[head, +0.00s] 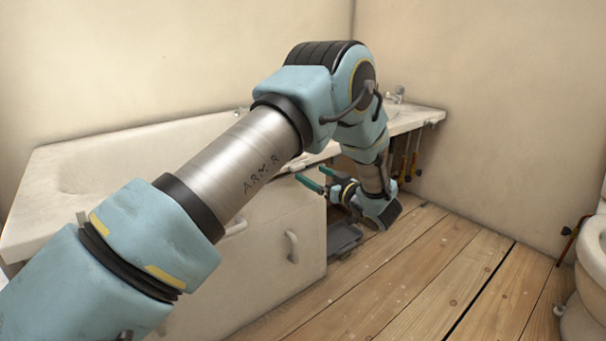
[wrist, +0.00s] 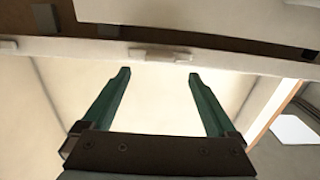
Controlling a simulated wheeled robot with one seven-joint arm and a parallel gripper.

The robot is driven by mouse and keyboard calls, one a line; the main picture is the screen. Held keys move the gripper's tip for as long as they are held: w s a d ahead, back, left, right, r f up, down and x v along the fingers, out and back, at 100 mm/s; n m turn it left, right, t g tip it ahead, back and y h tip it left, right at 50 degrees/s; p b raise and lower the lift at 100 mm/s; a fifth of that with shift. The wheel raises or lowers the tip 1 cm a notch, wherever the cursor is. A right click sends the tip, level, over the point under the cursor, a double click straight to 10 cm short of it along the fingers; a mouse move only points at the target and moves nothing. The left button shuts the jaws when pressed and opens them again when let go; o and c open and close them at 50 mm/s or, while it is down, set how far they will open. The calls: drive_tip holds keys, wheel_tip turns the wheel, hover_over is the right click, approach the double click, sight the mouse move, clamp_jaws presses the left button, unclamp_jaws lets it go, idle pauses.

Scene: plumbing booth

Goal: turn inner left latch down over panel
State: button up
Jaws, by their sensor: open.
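My gripper (wrist: 157,73) is open and empty, its two green fingers apart. In the wrist view a small pale block (wrist: 160,54), which looks like a latch, sits on a pale rail (wrist: 232,63) just beyond the fingertips, between them and apart from them. I cannot tell for certain which latch it is. A cream panel-like surface (wrist: 160,100) lies behind the fingers. In the head view my gripper (head: 311,178) is low beside the cabinet under the basin counter, its fingers pointing left. The latch is not clear there.
The white bathtub (head: 75,160) and a cabinet front with a handle (head: 292,246) stand left of my gripper. A dark grey tray-like object (head: 344,238) lies on the floor below it. A toilet (head: 590,265) is at the right. The wooden floor (head: 430,270) between is clear.

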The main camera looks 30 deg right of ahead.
drive_tip(key=shift+w+a+b, duration=0.15)
drive_tip(key=shift+w+a, duration=0.05)
drive_tip(key=shift+w, duration=0.7)
drive_tip(key=shift+w+a+b, duration=0.15)
drive_tip(key=shift+w, duration=0.75)
drive_tip(key=shift+w+a+b, duration=0.15)
drive_tip(key=shift+w+a, duration=0.05)
drive_tip(key=shift+w, duration=0.7)
drive_tip(key=shift+c, duration=0.4)
drive_tip(key=c, duration=1.3)
